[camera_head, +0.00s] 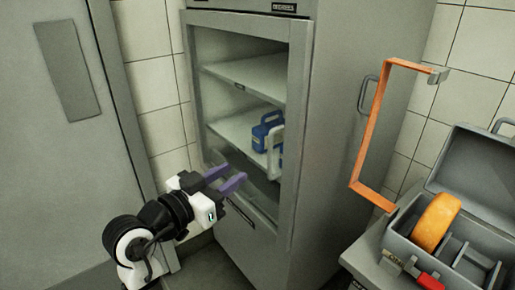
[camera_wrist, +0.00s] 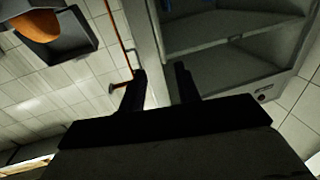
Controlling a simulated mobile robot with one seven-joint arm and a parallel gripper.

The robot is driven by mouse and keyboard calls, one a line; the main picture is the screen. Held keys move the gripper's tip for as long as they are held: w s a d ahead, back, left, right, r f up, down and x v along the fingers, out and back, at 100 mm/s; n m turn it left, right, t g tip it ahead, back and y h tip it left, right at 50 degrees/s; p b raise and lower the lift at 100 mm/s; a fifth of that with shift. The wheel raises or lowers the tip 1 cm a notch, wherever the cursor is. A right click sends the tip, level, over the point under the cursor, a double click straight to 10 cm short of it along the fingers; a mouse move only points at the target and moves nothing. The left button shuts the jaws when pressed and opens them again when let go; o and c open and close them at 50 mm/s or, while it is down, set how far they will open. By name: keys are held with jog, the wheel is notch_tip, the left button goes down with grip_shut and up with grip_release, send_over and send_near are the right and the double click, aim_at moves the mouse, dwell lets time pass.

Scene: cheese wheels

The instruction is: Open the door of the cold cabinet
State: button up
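The cold cabinet (camera_head: 345,150) is a tall grey unit in the middle of the head view. Its front has a grey-framed window (camera_head: 297,120) with shelves behind it, and the door looks shut. My gripper (camera_head: 236,173) has purple fingers, spread apart and empty, in front of the lower window.
A blue container (camera_head: 264,133) is on a cabinet shelf. At right, an open grey case (camera_head: 478,172) holds an orange cheese wheel (camera_head: 435,222). An orange bent bar (camera_head: 372,125) rises beside it. A grey door panel (camera_head: 60,150) stands at left.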

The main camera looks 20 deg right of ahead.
jog(key=p+x, duration=0.3)
jog(key=x, duration=0.9)
jog(key=shift+w, duration=0.15)
jog(key=shift+d, duration=0.15)
grip_shut()
